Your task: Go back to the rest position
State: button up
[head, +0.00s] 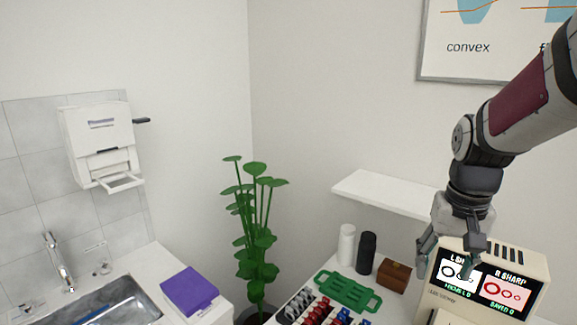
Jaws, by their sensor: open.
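My gripper (446,258) hangs at the right side of the head view, at the end of my arm, with its fingers pointing down. The fingers are spread open and I see nothing between them. It overlaps the left part of a cream device (535,267) with a lit screen showing ring shapes and text. I cannot tell how far the gripper is from the device or whether they touch.
A white shelf (380,193) is on the wall left of my arm. A white bottle (346,245), a black bottle (366,254), a brown box (394,275) and a green tray (347,291) stand below.

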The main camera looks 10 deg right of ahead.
jog(key=s+a+r+n+t, duration=0.2)
jog(key=s+a+r, duration=0.1)
jog(key=a, duration=0.5)
jog(key=s+a+r+n+t, duration=0.2)
jog(key=s+a+r+n, duration=0.1)
jog(key=s+a, duration=0.3)
jog(key=shift+s+a+r+n+y, duration=0.3)
jog(key=shift+a+r, duration=0.35)
jog(key=shift+a, duration=0.5)
jog(key=shift+s+a, duration=0.2)
jog(key=shift+s, duration=0.1)
jog(key=shift+c, duration=0.3)
